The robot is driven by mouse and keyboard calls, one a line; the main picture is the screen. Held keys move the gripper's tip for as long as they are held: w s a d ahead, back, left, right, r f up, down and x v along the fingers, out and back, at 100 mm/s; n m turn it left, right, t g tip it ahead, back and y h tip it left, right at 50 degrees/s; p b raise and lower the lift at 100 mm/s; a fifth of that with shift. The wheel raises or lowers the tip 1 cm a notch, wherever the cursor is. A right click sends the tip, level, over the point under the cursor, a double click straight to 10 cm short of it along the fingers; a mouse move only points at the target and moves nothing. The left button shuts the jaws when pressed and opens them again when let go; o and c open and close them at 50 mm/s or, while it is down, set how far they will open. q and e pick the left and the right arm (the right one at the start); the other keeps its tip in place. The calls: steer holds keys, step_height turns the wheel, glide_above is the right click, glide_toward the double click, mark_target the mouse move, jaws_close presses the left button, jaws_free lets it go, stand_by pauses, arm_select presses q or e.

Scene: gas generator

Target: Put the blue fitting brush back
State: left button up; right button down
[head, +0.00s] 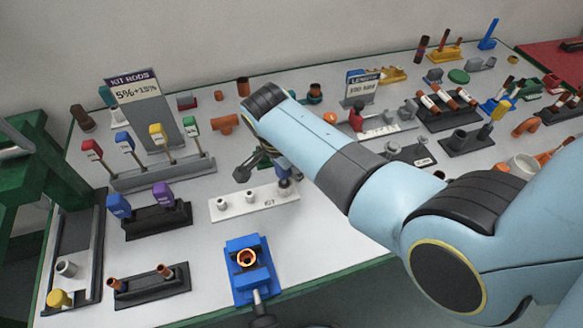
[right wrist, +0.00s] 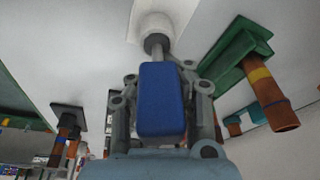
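The blue fitting brush (head: 283,168) is at the right end of the white rack (head: 238,208) in the head view, partly covered by my right arm. In the right wrist view its blue handle (right wrist: 162,100) lies between the fingers of my right gripper (right wrist: 161,85), which look closed on its sides. Its grey stem points up to a white round part (right wrist: 154,22); I cannot tell whether that is the brush head or a rack post. In the head view my right gripper (head: 258,163) is just behind the rack. My left gripper is not in view.
A blue vise (head: 250,283) with a copper fitting stands in front. Fittings and stands crowd the table's right side. Some bare white table lies around the white rack.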

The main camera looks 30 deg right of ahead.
steer(key=shift+f, duration=0.25)
steer(key=c, duration=1.2)
jaws_free()
step_height(320, 180, up, 10)
steer(key=shift+r, duration=0.1)
